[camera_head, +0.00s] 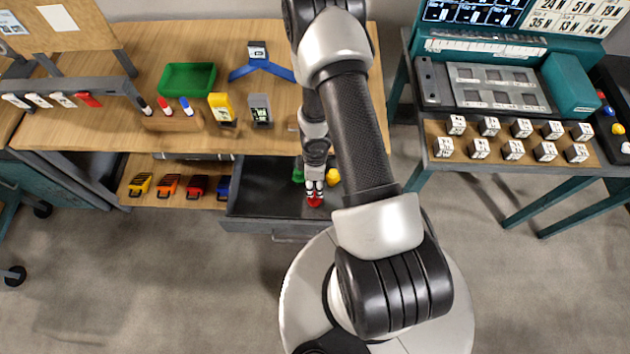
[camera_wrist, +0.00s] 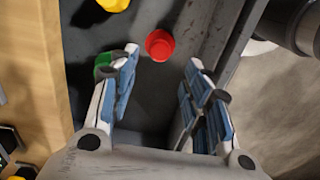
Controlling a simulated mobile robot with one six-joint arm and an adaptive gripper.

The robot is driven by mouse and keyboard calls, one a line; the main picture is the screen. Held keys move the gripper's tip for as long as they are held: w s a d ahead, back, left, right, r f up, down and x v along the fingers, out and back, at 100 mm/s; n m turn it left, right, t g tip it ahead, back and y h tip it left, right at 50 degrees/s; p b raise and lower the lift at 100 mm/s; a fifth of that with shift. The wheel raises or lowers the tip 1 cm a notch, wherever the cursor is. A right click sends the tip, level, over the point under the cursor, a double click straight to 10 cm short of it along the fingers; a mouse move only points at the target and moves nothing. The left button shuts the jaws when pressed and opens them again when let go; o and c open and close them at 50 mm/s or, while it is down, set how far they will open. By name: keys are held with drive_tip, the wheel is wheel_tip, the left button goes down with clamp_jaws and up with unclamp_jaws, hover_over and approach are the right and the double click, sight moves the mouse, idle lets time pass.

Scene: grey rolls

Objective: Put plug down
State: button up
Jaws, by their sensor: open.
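An open dark drawer (camera_head: 258,190) juts out under the wooden bench. It also fills the upper middle of the wrist view (camera_wrist: 215,25). A red round piece (camera_head: 315,201), likely the plug, lies in the drawer near its front. In the wrist view the red piece (camera_wrist: 160,45) is just beyond the fingertips, in the gap between them, with no finger seen closed on it. A yellow piece (camera_head: 333,177) and a green piece (camera_head: 298,175) are behind it. My gripper (camera_head: 314,187) points down into the drawer; its fingers (camera_wrist: 161,68) are spread wide and empty.
The bench (camera_head: 130,60) carries a green bin (camera_head: 187,79), a blue stand (camera_head: 262,67) and yellow and grey meters. Several coloured boxes (camera_head: 168,186) stand on the shelf left of the drawer. A teal table (camera_head: 500,150) with several white cubes is at the right.

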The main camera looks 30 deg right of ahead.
drive_tip(key=w+d+r+m+t+h+p, duration=0.1)
drive_tip(key=w+d+r+m+h, duration=0.15)
drive_tip(key=r, duration=1.45)
drive_tip(key=w+d+r+m+t+h+p, duration=0.15)
drive_tip(key=r+m, duration=0.25)
drive_tip(key=r, duration=1.3)
drive_tip(key=s+a+r+m+t+y, duration=0.2)
drive_tip(key=s+a+r+m+y, duration=0.2)
drive_tip(key=s+a+r, duration=1.1)
drive_tip(key=s, duration=0.2)
drive_tip(key=shift+s+r+m, duration=0.2)
drive_tip(key=shift+s+m, duration=0.15)
drive_tip(key=shift+s, duration=0.05)
drive_tip(key=shift+d, duration=0.1)
